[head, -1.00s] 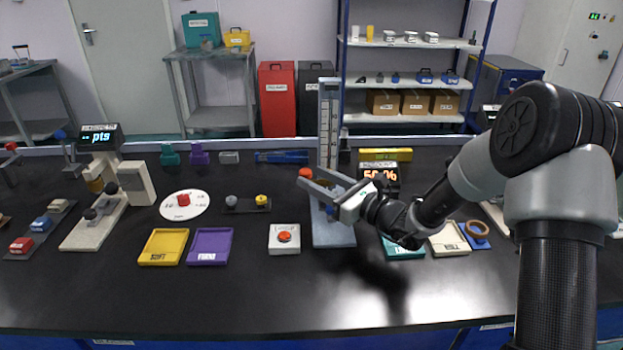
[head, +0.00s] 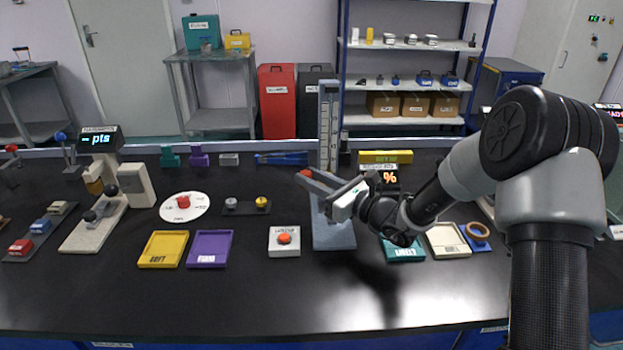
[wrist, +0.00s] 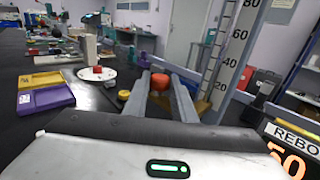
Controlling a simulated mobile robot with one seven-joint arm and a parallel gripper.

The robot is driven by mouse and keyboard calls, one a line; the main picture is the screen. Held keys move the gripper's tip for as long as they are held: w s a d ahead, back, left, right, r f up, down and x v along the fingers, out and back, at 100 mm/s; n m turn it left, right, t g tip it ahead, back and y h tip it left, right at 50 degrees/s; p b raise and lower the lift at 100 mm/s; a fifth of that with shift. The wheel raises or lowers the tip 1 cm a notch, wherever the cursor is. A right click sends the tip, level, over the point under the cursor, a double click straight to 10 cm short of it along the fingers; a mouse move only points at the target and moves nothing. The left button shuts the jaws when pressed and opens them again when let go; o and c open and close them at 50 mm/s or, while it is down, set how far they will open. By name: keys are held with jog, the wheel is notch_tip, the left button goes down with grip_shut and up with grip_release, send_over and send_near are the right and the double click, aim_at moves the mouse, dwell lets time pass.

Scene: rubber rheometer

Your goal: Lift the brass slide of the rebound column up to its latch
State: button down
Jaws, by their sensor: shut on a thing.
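The rebound column (head: 329,125) is an upright grey post with a scale on a blue-grey base (head: 334,236). My gripper (head: 312,181) is in front of the column, low on its scale. Its fingers are closed on an orange-red knob (head: 305,172), which also shows between the fingertips in the wrist view (wrist: 159,82). A small brass-yellow part (wrist: 202,106) shows beside the right finger at the column and looks like the brass slide. Its joint with the knob is hidden by the finger. The latch cannot be made out.
A white box with an orange button (head: 284,239) stands left of the base. Yellow (head: 163,250) and purple (head: 209,249) trays lie further left; teal (head: 403,250) and cream (head: 447,240) trays lie right. A readout (head: 390,178) behind my wrist is partly covered. The front bench is clear.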

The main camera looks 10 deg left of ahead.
notch_tip(320, 180, up, 20)
jog(key=p, duration=1.1)
jog(key=shift+r, duration=0.3)
jog(key=c, duration=1.5)
grip_release()
jog(key=shift+o, duration=0.2)
jog(key=shift+d, duration=0.1)
jog(key=v, duration=1.7)
jog(key=shift+d, duration=0.1)
